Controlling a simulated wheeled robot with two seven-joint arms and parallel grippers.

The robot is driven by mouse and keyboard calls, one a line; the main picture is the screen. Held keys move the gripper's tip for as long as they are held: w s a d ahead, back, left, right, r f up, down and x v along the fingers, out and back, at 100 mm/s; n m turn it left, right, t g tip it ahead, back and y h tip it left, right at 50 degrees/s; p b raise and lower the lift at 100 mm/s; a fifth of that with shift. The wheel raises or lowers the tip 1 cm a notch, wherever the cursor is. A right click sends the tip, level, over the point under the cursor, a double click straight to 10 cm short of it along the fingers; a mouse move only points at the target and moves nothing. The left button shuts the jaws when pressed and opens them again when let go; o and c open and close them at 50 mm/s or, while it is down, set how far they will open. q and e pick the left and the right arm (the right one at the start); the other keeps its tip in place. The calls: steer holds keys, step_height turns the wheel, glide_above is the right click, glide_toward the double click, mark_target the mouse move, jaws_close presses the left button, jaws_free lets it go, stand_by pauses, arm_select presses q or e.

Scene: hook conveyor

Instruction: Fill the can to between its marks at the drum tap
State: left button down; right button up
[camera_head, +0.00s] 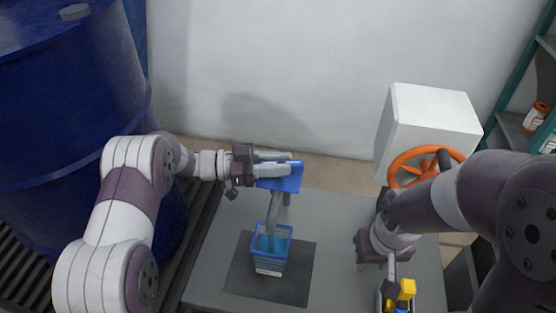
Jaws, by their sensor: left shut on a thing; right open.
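A can (271,262) with blue sides and a pale front stands upright on a dark square mat (305,265) on the grey table. Bluish liquid shows inside; its level against the marks is too small to read. The grey spout of the tap (280,205) is just above the can's opening. My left gripper (290,163) is shut on the blue tap handle (286,183) above the spout. The tap's link to the blue drum (70,90) is not visible. My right gripper (389,286) is open and points down at the table's right side.
A small holder with a yellow item (406,289) and a blue item is by my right gripper. A white box (430,120) and an orange handwheel (405,165) stand at the back right. A shelf (515,130) is at far right. The table left of the mat (215,245) is clear.

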arm_select(q)
steer(key=shift+m+g, duration=1.1)
steer(key=shift+g, duration=0.5)
steer(key=c, duration=1)
jaws_free()
steer(key=shift+o, duration=0.2)
steer(key=w+a+p, duration=0.1)
steer(key=w+a, duration=0.1)
steer(key=a, duration=1)
steer(key=shift+a, duration=0.3)
steer(key=shift+w, duration=0.1)
